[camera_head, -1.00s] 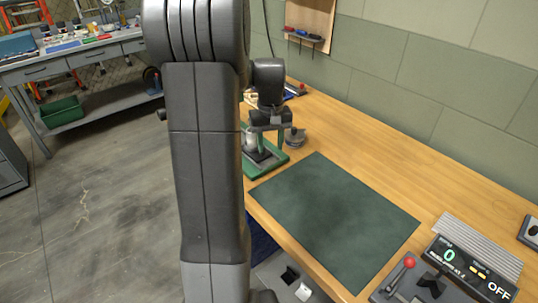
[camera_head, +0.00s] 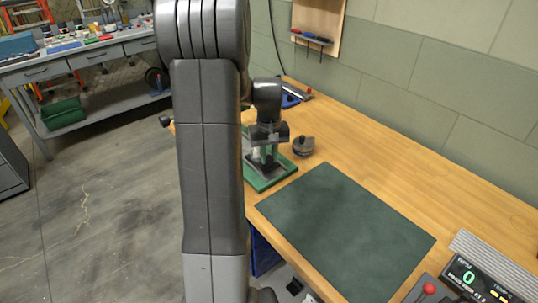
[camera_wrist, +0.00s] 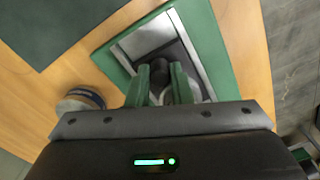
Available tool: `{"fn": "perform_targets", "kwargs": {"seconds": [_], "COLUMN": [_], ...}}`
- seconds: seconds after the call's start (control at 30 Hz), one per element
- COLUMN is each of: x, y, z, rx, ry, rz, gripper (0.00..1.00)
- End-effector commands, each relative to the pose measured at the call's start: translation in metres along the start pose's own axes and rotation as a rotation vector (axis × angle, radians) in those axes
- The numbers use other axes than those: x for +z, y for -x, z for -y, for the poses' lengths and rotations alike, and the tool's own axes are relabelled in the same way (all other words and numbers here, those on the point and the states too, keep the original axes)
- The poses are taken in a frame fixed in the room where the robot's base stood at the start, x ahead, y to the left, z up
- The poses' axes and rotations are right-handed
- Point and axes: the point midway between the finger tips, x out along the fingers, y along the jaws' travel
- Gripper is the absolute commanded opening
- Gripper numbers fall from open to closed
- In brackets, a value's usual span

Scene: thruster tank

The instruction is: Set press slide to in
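The press has a green base (camera_head: 278,178) on the wooden bench, next to the dark green mat. In the wrist view its green base (camera_wrist: 222,45) bears a light metal slide or plate (camera_wrist: 190,24) with a dark centre. A black knob (camera_wrist: 160,70) shows between the two green fingertips of my gripper (camera_wrist: 160,80). The fingers stand apart on either side of the knob; I see no clear contact. In the head view my gripper (camera_head: 268,140) points down over the press and hides much of it. Which way the slide stands is unclear.
A round grey metal part (camera_head: 303,147) stands on the bench just right of the press. The dark green mat (camera_head: 345,235) lies bare in front.

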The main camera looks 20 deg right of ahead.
Motion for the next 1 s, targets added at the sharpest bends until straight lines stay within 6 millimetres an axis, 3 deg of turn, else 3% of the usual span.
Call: {"fn": "perform_targets", "kwargs": {"seconds": [0.17, 0.4, 0.67, 0.7, 0.8, 1.0], "x": [-0.004, -0.036, -0.038, -0.038, -0.038, -0.037], "y": [0.001, 0.001, 0.001, 0.001, 0.001, 0.000], "z": [0.002, 0.017, 0.018, 0.018, 0.018, 0.018], "rx": [0.000, 0.000, 0.001, 0.001, 0.001, 0.000], "ry": [0.001, 0.002, 0.000, 0.000, 0.000, 0.000], "rz": [0.000, 0.000, -0.001, -0.001, -0.001, 0.000], "gripper": [0.00, 0.00, 0.00, 0.23, 0.41, 0.41]}}
